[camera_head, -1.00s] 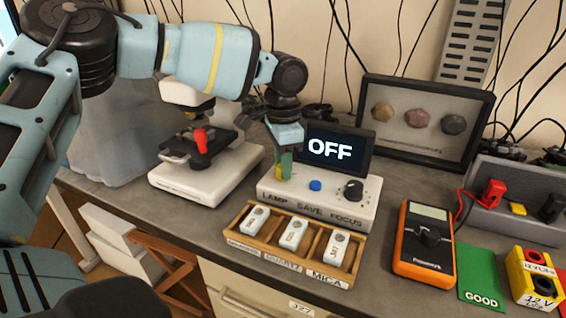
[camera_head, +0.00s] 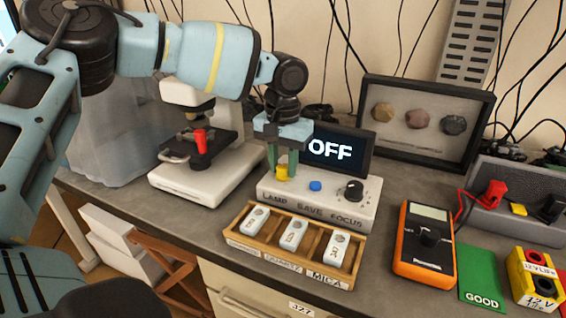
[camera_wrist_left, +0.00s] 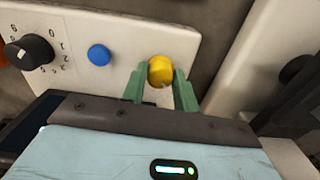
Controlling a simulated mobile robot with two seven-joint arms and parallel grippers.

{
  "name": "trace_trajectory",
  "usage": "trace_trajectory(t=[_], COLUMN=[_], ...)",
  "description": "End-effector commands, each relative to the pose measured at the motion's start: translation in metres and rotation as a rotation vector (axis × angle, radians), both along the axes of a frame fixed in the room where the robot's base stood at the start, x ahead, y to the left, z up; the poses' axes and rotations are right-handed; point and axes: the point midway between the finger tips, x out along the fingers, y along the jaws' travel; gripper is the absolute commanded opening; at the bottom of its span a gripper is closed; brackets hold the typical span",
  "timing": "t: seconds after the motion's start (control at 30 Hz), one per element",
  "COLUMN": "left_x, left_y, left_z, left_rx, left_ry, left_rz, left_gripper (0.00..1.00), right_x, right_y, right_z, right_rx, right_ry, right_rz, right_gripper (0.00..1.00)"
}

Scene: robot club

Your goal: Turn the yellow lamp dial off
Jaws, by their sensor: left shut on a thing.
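The yellow lamp dial (camera_head: 282,174) is on the left of the white control box (camera_head: 330,197), above the word LAMP. It also shows in the left wrist view (camera_wrist_left: 160,71). My left gripper (camera_head: 281,168) is shut on the dial from above, and in the left wrist view its two green fingers (camera_wrist_left: 160,82) sit on either side of it. The screen (camera_head: 340,151) behind the box reads OFF. My right gripper is not in view.
A blue button (camera_head: 315,186) and a black focus knob (camera_head: 354,189) sit right of the dial. A microscope (camera_head: 200,150) stands close on the left. A wooden slide tray (camera_head: 262,252) lies in front. A multimeter (camera_head: 425,245) is at the right.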

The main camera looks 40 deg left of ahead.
Motion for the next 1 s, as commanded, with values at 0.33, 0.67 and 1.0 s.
trace_trajectory(t=[0.33,0.67,1.0], left_x=[0.0006,0.0006,0.0003], left_y=[0.0,0.0001,0.0002], left_z=[0.0008,0.0009,0.0004], left_rx=[0.0,0.0,0.0], left_ry=[-0.003,-0.003,-0.001], left_rz=[0.062,0.064,0.063], left_gripper=[0.07,0.07,0.51], right_x=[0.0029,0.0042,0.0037], right_y=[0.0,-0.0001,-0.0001], right_z=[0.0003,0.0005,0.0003], right_rx=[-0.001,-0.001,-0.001], right_ry=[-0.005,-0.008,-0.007], right_rz=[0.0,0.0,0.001], right_gripper=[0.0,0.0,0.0])
